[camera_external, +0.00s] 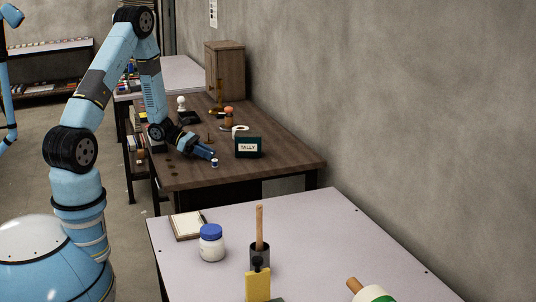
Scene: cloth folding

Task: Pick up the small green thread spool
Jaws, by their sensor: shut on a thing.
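My gripper (211,155) is low over the front part of the brown wooden table, with its fingers pointing right and down. It is shut on a small thread spool (214,162) at its fingertips. The spool looks white with a dark blue band, though it is too small to tell its colour surely. I cannot tell whether it touches the tabletop. No clearly green spool shows elsewhere on the table.
On the brown table (270,172), a dark box marked TALLY (248,148) stands right of my gripper, with a white roll (240,131) behind. A wooden cabinet (224,70) stands at the back. The table's right front is clear. A pale table (310,222) holding jars is nearer.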

